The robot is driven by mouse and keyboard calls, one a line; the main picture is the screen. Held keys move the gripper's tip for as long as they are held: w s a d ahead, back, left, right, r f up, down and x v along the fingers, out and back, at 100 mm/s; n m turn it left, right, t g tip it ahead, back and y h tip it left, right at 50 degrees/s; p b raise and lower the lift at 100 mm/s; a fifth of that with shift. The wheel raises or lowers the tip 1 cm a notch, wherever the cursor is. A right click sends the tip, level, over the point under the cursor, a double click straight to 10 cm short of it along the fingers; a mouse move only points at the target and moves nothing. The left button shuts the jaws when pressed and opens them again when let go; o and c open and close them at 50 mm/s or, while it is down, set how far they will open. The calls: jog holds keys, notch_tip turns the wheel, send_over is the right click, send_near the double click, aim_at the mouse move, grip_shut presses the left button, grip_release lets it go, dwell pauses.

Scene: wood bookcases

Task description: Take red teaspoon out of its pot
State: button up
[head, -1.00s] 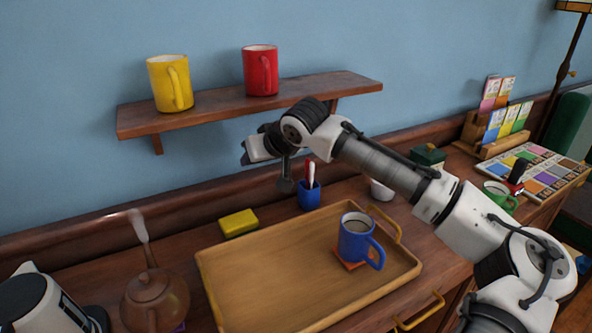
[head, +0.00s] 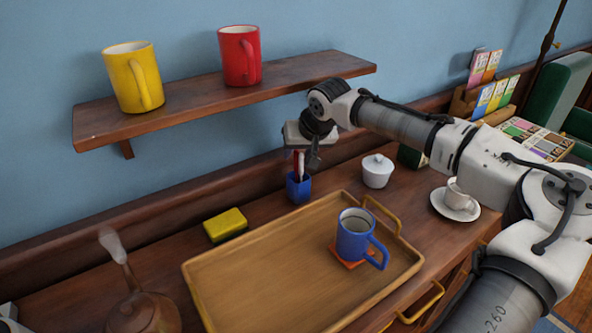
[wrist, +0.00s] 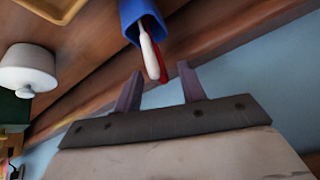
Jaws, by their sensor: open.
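The blue pot (head: 298,188) stands on the wooden counter behind the tray. The red teaspoon (head: 295,160) and a white-handled utensil stand in it, handles up. In the wrist view the blue pot (wrist: 137,14) is at the top, with the red handle (wrist: 163,73) beside the white handle (wrist: 149,52). My gripper (wrist: 160,68) is open above the pot, pointing down at it. The handle ends appear between the two fingertips, the red one nearer the middle; contact cannot be made out. The parts inside the pot are hidden.
A wooden tray (head: 250,290) holds a blue mug (head: 354,236) on an orange coaster. A yellow sponge (head: 225,222) lies left of the pot; a lidded white bowl (head: 377,171) stands right. A shelf (head: 200,100) with yellow and red mugs hangs at upper left.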

aim_at(296, 173)
jog(key=shift+x, duration=1.5)
jog(key=shift+w+r, duration=0.1)
grip_shut()
